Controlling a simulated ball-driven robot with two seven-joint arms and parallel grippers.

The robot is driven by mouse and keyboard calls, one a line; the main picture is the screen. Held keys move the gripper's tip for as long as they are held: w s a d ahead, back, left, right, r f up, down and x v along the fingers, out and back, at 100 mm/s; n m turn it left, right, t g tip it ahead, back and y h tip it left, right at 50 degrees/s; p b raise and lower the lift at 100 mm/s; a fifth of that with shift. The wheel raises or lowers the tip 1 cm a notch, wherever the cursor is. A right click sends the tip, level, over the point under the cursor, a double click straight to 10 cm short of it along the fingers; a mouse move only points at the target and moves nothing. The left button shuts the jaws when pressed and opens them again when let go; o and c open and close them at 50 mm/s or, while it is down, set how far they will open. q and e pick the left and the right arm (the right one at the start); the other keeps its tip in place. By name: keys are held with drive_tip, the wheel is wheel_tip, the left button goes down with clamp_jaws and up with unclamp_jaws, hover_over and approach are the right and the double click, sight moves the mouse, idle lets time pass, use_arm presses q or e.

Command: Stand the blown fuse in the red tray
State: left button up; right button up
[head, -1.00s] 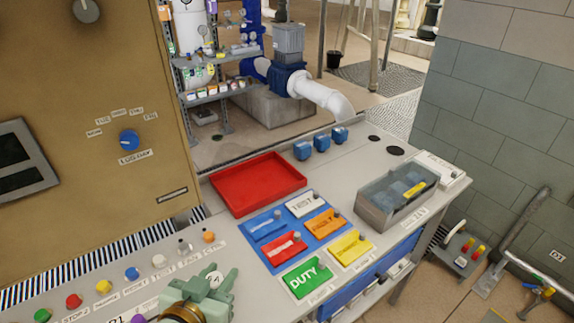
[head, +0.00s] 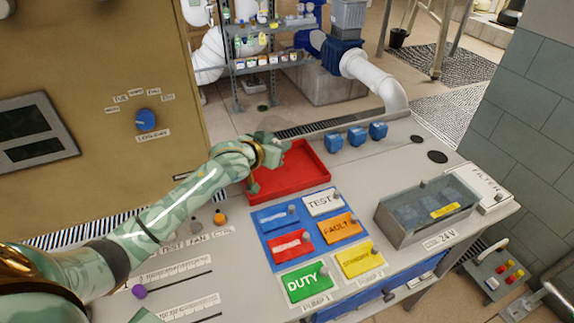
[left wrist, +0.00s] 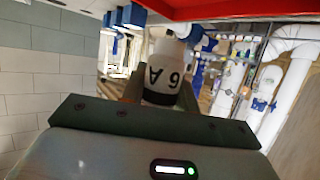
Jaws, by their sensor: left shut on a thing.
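The red tray (head: 305,180) lies flat on the bench top, behind the coloured label plates. My left arm reaches in from the left, and its gripper (head: 272,152) is over the tray's left part. In the left wrist view the gripper is shut on a fuse (left wrist: 165,78), a white cylinder with a dark band marked "6 A", upside down in that picture. The red tray's edge (left wrist: 240,9) crosses the top of that view. The fuse is hidden in the head view; I cannot tell whether it touches the tray.
Several blue blocks (head: 357,136) stand right of the tray at the back edge. A clear-lidded grey box (head: 425,212) sits on the right. Coloured label plates (head: 305,281) lie in front. The tan cabinet (head: 90,90) stands at left.

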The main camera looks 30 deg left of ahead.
use_arm(q)
drive_tip(key=w+f, duration=0.1)
drive_tip(key=w+f+b, duration=0.1)
drive_tip(key=f, duration=0.1)
drive_tip(key=w+f+b, duration=0.1)
drive_tip(key=f, duration=0.1)
drive_tip(key=shift+w+d+f, duration=0.2)
drive_tip(key=shift+w+d, duration=0.15)
drive_tip(key=shift+d, duration=0.05)
wheel_tip(320, 180, down, 3)
drive_tip(key=shift+r+b, duration=0.1)
drive_tip(key=shift+b, duration=0.45)
drive_tip(key=shift+f, duration=0.65)
drive_tip(key=o, duration=1)
drive_tip(key=shift+s+f, duration=0.1)
